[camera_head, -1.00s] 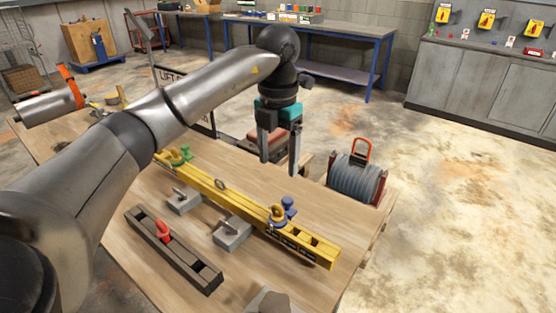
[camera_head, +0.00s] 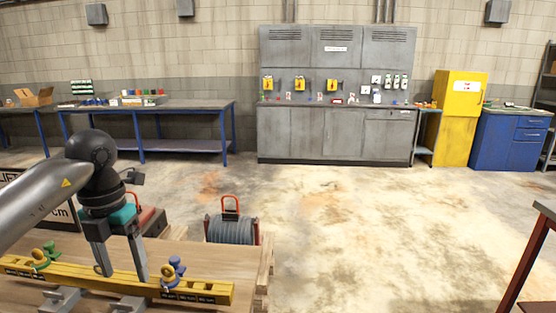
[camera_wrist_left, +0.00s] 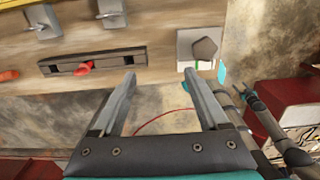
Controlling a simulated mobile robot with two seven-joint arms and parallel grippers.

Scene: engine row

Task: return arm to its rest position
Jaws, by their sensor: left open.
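My left gripper (camera_head: 122,275) hangs fingers-down at the lower left of the head view, in front of the yellow lifting beam (camera_head: 70,279). Its two fingers are apart with nothing between them. In the left wrist view the open fingers (camera_wrist_left: 159,76) reach toward the wooden table edge, with bare floor between them. A green shackle (camera_head: 40,262) and a blue shackle (camera_head: 174,270) sit on the beam. My right gripper is absent from the head view; slim grey and teal parts at the right of the left wrist view are too unclear to read as open or shut.
A dark slotted bar (camera_wrist_left: 92,61) with a red shackle (camera_wrist_left: 84,68) lies near the table edge. A cable reel (camera_head: 232,229) stands beyond the table. A red-framed table edge (camera_head: 535,250) is at right. Open floor (camera_head: 390,230) lies between.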

